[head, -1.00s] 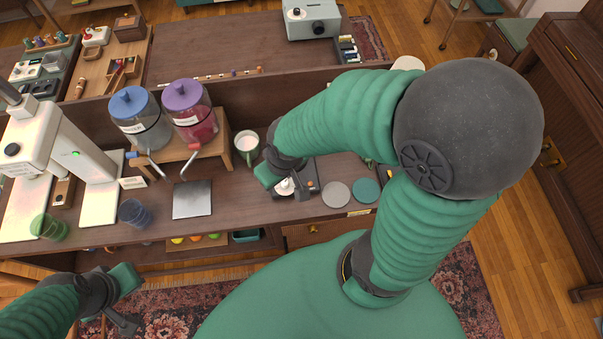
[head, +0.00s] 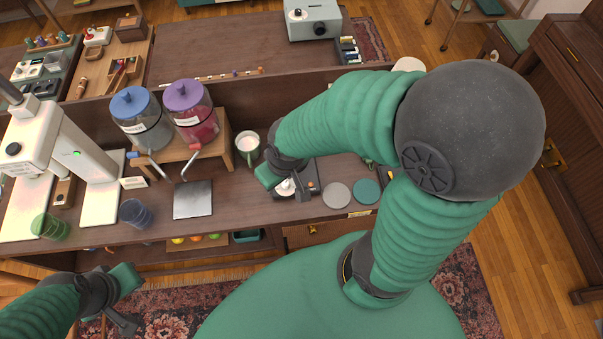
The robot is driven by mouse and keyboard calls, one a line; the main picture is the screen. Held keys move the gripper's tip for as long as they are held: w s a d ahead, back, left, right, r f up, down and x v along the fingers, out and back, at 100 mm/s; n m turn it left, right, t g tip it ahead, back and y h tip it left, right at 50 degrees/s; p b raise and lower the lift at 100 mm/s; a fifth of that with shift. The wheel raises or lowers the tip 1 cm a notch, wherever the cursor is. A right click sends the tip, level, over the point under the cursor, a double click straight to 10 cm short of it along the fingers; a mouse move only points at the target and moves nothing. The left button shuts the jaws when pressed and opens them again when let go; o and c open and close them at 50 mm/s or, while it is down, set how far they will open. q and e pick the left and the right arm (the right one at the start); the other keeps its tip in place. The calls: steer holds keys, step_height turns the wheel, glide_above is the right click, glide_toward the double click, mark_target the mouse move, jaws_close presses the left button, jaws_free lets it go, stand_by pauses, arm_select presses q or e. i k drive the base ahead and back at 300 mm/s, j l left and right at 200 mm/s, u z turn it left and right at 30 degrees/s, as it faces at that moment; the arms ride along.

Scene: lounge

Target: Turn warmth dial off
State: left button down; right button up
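A small dark panel (head: 318,176) lies on the counter, with a white round dial (head: 286,187) and a small orange-brown knob (head: 311,187). No label marking the warmth dial is readable. My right gripper (head: 285,180) is over the panel with its fingers apart, on either side of the white dial. My arm hides part of the panel, and I cannot tell whether a finger touches the dial. My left gripper (head: 124,301) is open and empty, low at the left in front of the counter.
A white machine (head: 85,150) with a green light stands at the left. Two lidded jars (head: 190,110) stand on a wooden riser. A mug (head: 247,146) is left of my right gripper. Grey and teal discs (head: 336,194) lie to its right. A metal plate (head: 192,200) lies in front.

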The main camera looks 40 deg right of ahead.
mark_target(285, 185)
steer(key=z, duration=0.35)
steer(key=l+z, duration=0.15)
steer(key=z, duration=0.2)
steer(key=i+z, duration=0.1)
steer(key=z, duration=0.25)
